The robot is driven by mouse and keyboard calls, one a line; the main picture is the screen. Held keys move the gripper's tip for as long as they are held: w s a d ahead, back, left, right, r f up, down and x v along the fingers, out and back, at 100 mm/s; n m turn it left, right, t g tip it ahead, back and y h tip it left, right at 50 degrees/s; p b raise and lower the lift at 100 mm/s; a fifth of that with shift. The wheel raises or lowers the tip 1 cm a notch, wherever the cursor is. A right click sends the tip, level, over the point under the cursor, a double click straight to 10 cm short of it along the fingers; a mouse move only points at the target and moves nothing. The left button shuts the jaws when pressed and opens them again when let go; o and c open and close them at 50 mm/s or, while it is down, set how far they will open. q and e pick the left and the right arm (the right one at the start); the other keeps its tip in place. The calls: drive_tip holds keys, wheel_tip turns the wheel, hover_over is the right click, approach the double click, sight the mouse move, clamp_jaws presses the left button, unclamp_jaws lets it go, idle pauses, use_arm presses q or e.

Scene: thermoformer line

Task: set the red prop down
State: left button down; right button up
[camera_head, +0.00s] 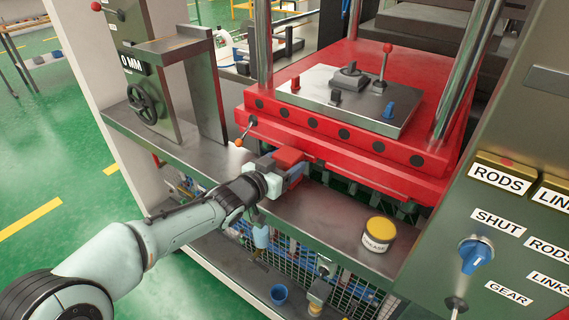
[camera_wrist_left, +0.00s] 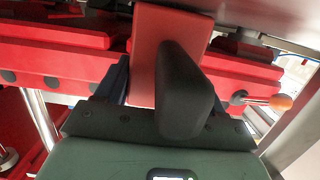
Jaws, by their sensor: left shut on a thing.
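The red prop (camera_head: 288,156) is a flat-sided red block at the front edge of the red machine platen. It also shows in the left wrist view as a pale red bar (camera_wrist_left: 145,60), partly covered by a dark rounded part. My left gripper (camera_head: 290,172) is shut on the prop, over the grey ledge (camera_head: 318,208) below the platen. Blue finger pads show beside the prop. I cannot tell whether the prop touches the ledge or the platen. My right gripper is not in view.
The red platen (camera_head: 345,140) rises close behind the gripper. A small lever with an orange knob (camera_head: 239,142) sticks out on its left. A yellow-lidded grease tin (camera_head: 378,234) stands on the ledge to the right. Bare ledge lies between the gripper and the tin.

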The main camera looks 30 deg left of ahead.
use_arm(q)
drive_tip(key=shift+c, duration=0.2)
unclamp_jaws()
drive_tip(key=shift+r, duration=0.2)
drive_tip(key=shift+f, duration=0.25)
drive_tip(key=s+a+r+p, duration=0.1)
drive_tip(key=s+r+p, duration=0.1)
drive_tip(key=s, duration=1.1)
drive_tip(key=shift+r+p, duration=0.25)
drive_tip(key=shift+p, duration=0.15)
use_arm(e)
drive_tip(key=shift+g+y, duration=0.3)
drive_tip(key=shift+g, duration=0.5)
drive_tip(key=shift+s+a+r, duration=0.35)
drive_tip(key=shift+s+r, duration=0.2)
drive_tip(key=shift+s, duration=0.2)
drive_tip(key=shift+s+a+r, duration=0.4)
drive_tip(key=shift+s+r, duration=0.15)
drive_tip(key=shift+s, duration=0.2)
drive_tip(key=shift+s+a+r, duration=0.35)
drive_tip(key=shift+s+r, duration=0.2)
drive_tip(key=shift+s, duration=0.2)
